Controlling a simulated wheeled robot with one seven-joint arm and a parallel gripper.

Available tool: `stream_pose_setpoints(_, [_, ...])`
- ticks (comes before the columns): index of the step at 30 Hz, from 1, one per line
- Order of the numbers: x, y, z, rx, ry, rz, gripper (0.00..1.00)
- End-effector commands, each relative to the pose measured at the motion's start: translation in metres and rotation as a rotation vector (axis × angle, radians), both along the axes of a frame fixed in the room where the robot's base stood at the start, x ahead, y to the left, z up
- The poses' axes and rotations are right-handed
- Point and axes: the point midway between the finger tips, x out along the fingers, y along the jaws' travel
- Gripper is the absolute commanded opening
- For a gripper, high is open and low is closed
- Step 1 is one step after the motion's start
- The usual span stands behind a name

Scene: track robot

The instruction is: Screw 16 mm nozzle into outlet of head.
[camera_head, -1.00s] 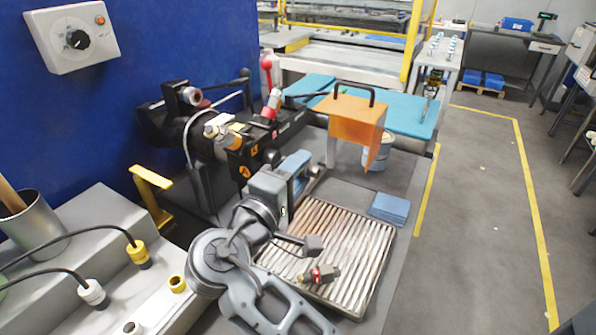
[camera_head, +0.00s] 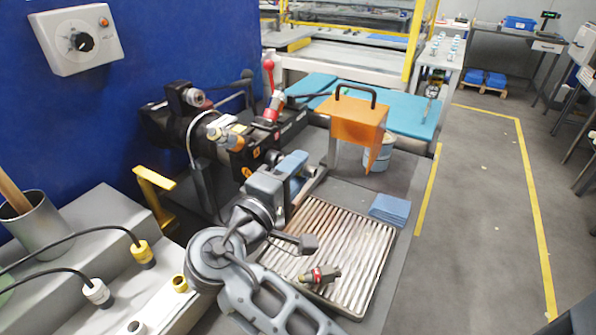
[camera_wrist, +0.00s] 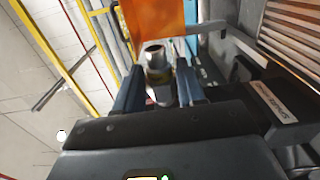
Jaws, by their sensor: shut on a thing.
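My gripper (camera_wrist: 158,84) is shut on a short metallic cylinder, the nozzle (camera_wrist: 155,62), which stands between the two blue-grey fingers in the wrist view with its round open end facing away from me. In the head view my gripper (camera_head: 297,166) is just right of the black machine (camera_head: 178,130); the nozzle is hard to make out there. The head (camera_head: 240,152), dark with orange labels, is at the machine's near end, left of my gripper. Its outlet is not clearly visible. I see no contact between nozzle and head.
An orange guard (camera_head: 352,120) with a black handle stands beyond my gripper, close in the wrist view. A ribbed tray (camera_head: 384,262) holds a red-and-brass fitting (camera_head: 319,275). Blue cloths (camera_head: 390,208) lie beside it. A yellow bracket (camera_head: 154,190) stands at left.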

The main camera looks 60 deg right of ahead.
Motion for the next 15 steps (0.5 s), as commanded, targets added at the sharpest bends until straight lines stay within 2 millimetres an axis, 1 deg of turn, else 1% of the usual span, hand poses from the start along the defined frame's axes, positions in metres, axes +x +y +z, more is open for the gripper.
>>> stream_pose_setpoints(15, [0.012,0.001,0.001,-0.001,-0.001,0.0,0.01])
